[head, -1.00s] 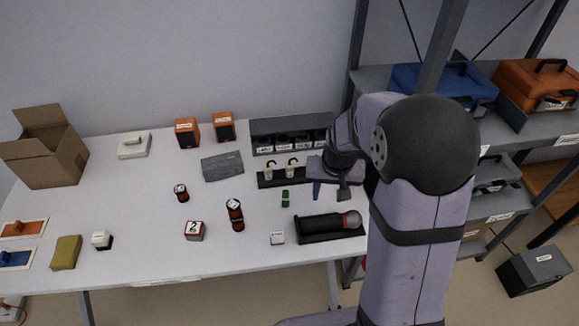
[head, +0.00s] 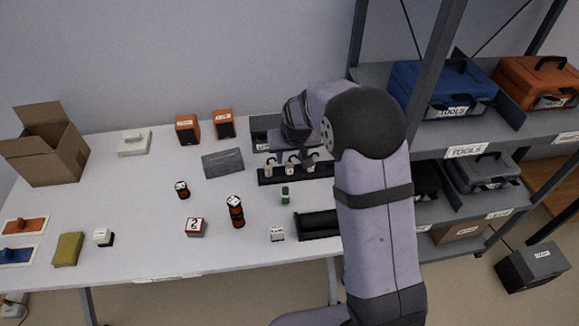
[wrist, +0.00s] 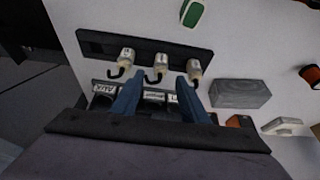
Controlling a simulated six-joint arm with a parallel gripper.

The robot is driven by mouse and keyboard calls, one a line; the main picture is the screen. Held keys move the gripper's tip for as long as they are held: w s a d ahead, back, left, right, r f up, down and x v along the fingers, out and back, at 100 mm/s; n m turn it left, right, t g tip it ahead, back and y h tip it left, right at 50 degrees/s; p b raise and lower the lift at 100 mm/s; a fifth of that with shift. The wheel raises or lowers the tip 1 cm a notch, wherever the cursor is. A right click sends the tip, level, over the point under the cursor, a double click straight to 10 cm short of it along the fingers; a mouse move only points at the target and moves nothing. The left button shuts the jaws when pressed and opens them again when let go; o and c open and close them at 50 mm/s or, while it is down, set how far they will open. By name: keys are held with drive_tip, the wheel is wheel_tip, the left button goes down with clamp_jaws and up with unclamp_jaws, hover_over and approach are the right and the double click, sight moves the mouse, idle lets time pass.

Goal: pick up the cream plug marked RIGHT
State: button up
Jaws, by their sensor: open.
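Several cream plugs stand in a row on a dark rack (head: 265,181), seen also in the wrist view (wrist: 90,46). In the wrist view I see a left plug (wrist: 127,57), a middle plug (wrist: 160,62) and a right plug (wrist: 194,68), each with a dark hooked cable. Their small markings are too blurred to read, so I cannot tell which says RIGHT. My gripper (wrist: 158,75) is open, its blue fingers pointing at the rack, with the middle plug between the fingertip lines. In the head view my gripper (head: 293,155) is over the rack, partly hidden by my arm.
A dark labelled socket box (head: 262,137) stands behind the rack, partly hidden by my arm. A grey block (head: 222,163) lies to the left and a small green piece (head: 285,195) in front. A black cradle (head: 316,225) is at front right.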

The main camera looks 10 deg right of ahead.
sight(290, 161)
drive_tip(key=shift+p+x, duration=0.7)
drive_tip(key=shift+x, duration=1.9)
clamp_jaws()
